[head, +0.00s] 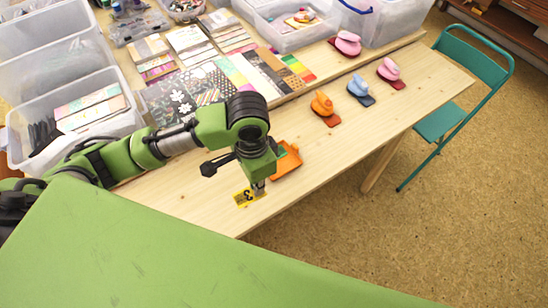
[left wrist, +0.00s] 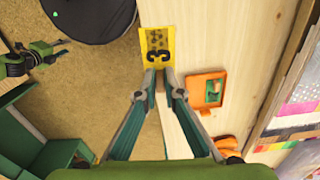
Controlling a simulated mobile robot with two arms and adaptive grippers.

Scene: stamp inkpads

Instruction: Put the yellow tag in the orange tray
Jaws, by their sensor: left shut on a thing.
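The yellow tag (head: 244,197) carries a black 3 and is gripped at one end by my left gripper (head: 258,187). In the left wrist view the yellow tag (left wrist: 157,48) sticks out beyond the fingertips of my left gripper (left wrist: 158,75), which is shut on its near end. It looks held above the table, near the front edge. The orange tray (head: 289,160) lies on the table just behind and right of the gripper, partly hidden by it. In the left wrist view the orange tray (left wrist: 206,90) is to the right of the fingers, with a green and reddish item in it.
The wooden table (head: 340,150) has bare room right of the tray. Orange, blue and pink stamps stand farther right, with the orange stamp (head: 322,104) nearest. Patterned paper strips (head: 200,90) and clear bins lie behind. A green chair (head: 465,70) stands at the right end.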

